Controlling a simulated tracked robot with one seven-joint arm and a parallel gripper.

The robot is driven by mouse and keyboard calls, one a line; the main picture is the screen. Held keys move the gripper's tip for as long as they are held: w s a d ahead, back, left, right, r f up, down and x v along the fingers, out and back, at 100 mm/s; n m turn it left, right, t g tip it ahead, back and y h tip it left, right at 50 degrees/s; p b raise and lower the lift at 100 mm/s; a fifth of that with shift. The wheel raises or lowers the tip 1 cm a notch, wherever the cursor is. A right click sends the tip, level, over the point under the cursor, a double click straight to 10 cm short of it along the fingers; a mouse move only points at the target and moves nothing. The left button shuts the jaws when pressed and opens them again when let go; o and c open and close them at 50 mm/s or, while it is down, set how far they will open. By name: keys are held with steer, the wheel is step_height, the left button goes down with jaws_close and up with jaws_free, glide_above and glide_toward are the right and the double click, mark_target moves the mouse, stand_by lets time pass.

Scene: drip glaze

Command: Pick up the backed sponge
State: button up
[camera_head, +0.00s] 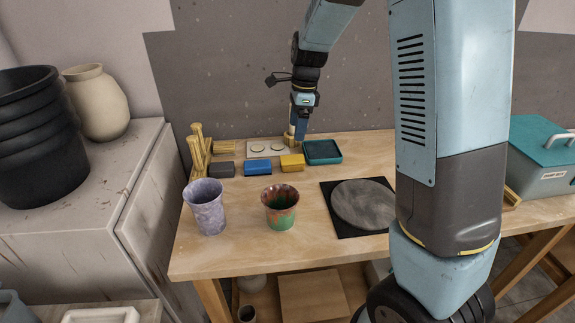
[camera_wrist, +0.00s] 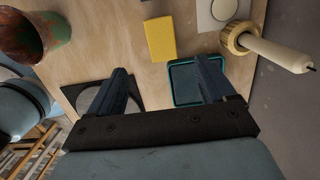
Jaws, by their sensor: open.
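Three small blocks lie in a row on the wooden table: a dark grey one (camera_head: 222,169), a blue one (camera_head: 257,167) and a yellow one (camera_head: 292,162). I cannot tell which has a backing. The yellow block also shows in the wrist view (camera_wrist: 160,38), ahead of my gripper (camera_wrist: 163,70).
A pale-handled tool with a wooden collar (camera_wrist: 270,45) stands close by. A card with pale discs (camera_head: 267,148) lies behind the blocks. A purple cup (camera_head: 206,207), a red-green cup (camera_head: 280,207) and a round grey disc on a black mat (camera_head: 328,190) are nearer the front.

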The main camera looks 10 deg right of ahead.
mark_target(293, 159)
steer(key=f, duration=0.4)
steer(key=a+f, duration=0.1)
steer(key=f, duration=0.8)
steer(key=shift+w+a, duration=0.15)
steer(key=shift+r, duration=0.1)
steer(key=c, duration=1)
